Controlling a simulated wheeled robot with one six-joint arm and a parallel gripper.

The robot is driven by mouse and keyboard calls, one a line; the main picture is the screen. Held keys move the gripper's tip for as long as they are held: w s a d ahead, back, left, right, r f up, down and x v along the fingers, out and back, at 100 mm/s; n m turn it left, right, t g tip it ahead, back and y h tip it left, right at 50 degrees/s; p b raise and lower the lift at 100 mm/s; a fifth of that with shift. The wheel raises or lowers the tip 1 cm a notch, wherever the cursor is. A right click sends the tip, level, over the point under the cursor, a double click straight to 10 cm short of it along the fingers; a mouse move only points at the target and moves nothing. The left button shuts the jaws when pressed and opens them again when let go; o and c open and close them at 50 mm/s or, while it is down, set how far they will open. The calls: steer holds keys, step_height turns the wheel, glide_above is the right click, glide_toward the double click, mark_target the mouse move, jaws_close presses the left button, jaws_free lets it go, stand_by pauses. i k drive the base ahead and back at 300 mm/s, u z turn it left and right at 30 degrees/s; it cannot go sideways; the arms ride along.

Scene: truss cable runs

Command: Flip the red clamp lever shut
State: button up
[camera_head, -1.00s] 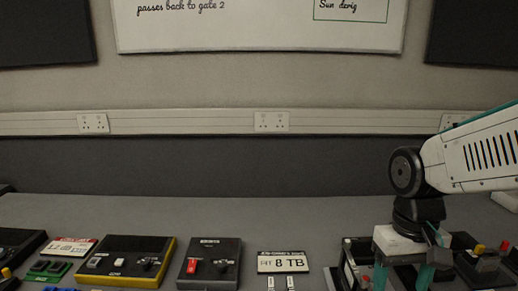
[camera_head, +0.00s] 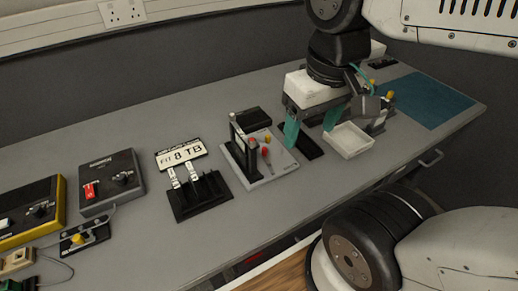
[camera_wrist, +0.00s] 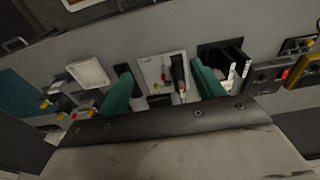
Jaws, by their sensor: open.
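The clamp station is a pale grey plate (camera_head: 283,160) with dark upright posts, on the bench in the middle of the head view. A red knob (camera_head: 252,142), which looks like part of the red clamp lever, sits beside the posts. Whether the lever stands open or shut is too small to tell. My gripper (camera_head: 312,127) is open and empty, its teal fingers pointing down, to the right of the red knob and above the bench. In the wrist view the plate (camera_wrist: 153,68) shows between my gripper's fingers (camera_wrist: 163,86).
A white tray (camera_head: 350,141) is close to my right finger. A switch box (camera_head: 110,182) lies further left. A teal mat (camera_head: 432,98) covers the right end.

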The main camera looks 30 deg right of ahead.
mark_target(264, 149)
steer(key=u, duration=0.35)
steer(key=k, duration=0.85)
steer(key=z, duration=0.3)
steer(key=i, duration=0.5)
steer(key=z, duration=0.05)
